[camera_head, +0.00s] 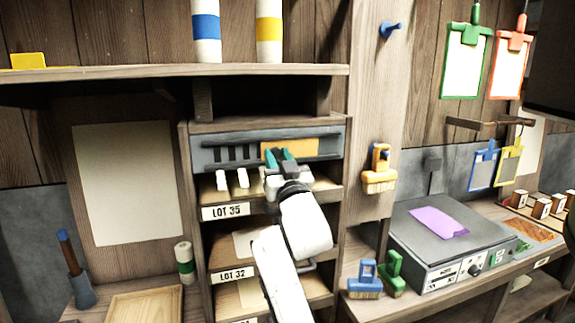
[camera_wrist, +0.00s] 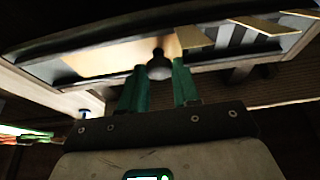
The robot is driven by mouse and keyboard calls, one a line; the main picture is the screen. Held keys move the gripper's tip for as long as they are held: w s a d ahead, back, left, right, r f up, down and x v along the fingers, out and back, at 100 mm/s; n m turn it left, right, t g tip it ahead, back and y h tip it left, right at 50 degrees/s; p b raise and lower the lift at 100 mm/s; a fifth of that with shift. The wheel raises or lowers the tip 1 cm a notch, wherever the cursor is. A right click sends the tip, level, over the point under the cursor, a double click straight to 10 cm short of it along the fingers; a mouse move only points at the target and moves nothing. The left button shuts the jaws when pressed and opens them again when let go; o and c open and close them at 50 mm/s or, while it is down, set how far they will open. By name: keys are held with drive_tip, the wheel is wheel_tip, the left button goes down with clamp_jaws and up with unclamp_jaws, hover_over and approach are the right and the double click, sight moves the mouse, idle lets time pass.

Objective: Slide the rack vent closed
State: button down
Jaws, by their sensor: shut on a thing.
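The rack vent (camera_head: 199,158) is a long grey panel across the top of the shelf rack in the head view. Several dark upright slots show uncovered on its left half. Its yellow-orange slider (camera_head: 303,147) lies over the right half. In the wrist view the slider (camera_wrist: 120,61) shows as a pale tan plate, with a dark round knob (camera_wrist: 159,66) on it. My gripper (camera_head: 280,156) is at the slider's left part. In the wrist view its teal fingers (camera_wrist: 156,84) stand on both sides of the knob, shut on it. The fingers hide part of the slider in the head view.
Below the vent are shelves with a LOT 35 label (camera_head: 227,211) and small white pieces (camera_head: 232,180). A wooden post with a yellow brush (camera_head: 379,172) stands to the right. A grey device (camera_head: 450,240) sits on the right bench. A shelf board (camera_head: 170,71) runs above.

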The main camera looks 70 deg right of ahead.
drive_tip(key=w+a+b, duration=0.2)
drive_tip(key=w, duration=0.1)
drive_tip(key=w+a+b, duration=0.2)
drive_tip(key=w+a, duration=0.1)
drive_tip(key=w+a+b, duration=0.2)
drive_tip(key=w+b, duration=0.1)
drive_tip(key=shift+a+f, duration=0.15)
drive_tip(key=shift+a, duration=0.2)
drive_tip(key=shift+w+a+r, duration=0.2)
drive_tip(key=shift+w+a, duration=0.2)
drive_tip(key=c, duration=0.9)
unclamp_jaws()
drive_tip(key=shift+w+a, duration=0.1)
drive_tip(key=shift+w, duration=0.05)
drive_tip(key=shift+o, duration=0.4)
drive_tip(key=shift+f+b, duration=0.1)
drive_tip(key=shift+b, duration=0.2)
drive_tip(key=b+v, duration=0.2)
drive_tip(key=v, duration=0.8)
drive_tip(key=shift+s, duration=0.4)
